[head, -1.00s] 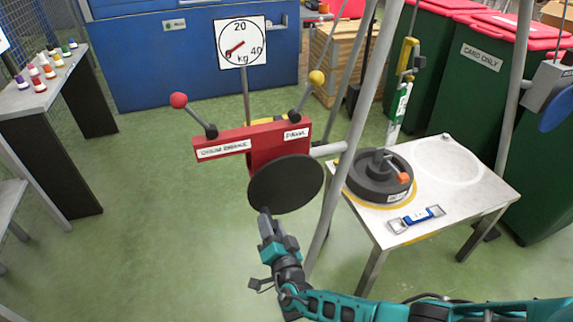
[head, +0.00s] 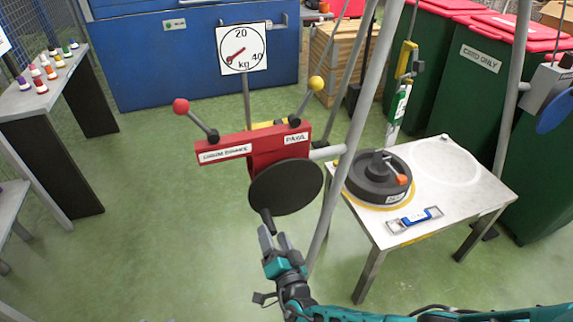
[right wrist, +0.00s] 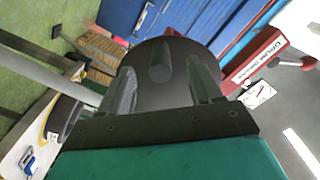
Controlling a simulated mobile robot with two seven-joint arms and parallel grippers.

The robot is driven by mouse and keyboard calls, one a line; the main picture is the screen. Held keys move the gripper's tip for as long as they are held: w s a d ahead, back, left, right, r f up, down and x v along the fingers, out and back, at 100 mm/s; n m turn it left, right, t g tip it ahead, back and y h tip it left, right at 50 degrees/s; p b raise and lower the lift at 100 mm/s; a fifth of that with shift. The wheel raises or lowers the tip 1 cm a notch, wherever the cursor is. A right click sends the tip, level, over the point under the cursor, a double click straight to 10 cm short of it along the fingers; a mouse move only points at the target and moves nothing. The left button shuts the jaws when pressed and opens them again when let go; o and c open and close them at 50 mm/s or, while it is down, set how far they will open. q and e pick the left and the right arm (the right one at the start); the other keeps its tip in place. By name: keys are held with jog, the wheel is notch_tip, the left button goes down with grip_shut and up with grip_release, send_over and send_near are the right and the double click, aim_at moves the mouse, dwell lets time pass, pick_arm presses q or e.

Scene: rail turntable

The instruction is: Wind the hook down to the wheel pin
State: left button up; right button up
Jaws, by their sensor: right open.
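The red winch box (head: 262,147) carries a round black crank disc (head: 286,187) with a dark handle (head: 267,220) at its lower edge. My right gripper (head: 273,238) is open just below the handle, fingers pointing up at it. In the right wrist view the handle (right wrist: 160,70) stands out from the disc (right wrist: 172,95) between the spread fingers of my gripper (right wrist: 163,90). The yellow hook block (head: 406,60) hangs with a green-white scale strip (head: 398,105) below it, above the table's back edge.
A grey frame leg (head: 345,150) stands between winch and wheel. Two levers rise from the winch, red-knobbed (head: 181,106) and yellow-knobbed (head: 316,79). A kg dial (head: 240,47) stands behind.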

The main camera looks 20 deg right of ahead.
aim_at(270, 227)
jog(key=s+p, duration=0.1)
jog(key=s, duration=0.3)
jog(key=shift+s+p, duration=0.1)
jog(key=shift+p, duration=0.2)
jog(key=shift+w+m+b, duration=1.35)
jog(key=shift+m+b, duration=1.6)
jog(key=shift+m, duration=3.05)
jog(key=shift+w+m+b, duration=1.3)
jog(key=shift+m+b, duration=1.6)
jog(key=shift+m, duration=3.1)
jog(key=shift+w+m+b, duration=1.35)
jog(key=shift+m+b, duration=1.6)
jog(key=shift+m, duration=3.05)
jog(key=shift+c, duration=0.2)
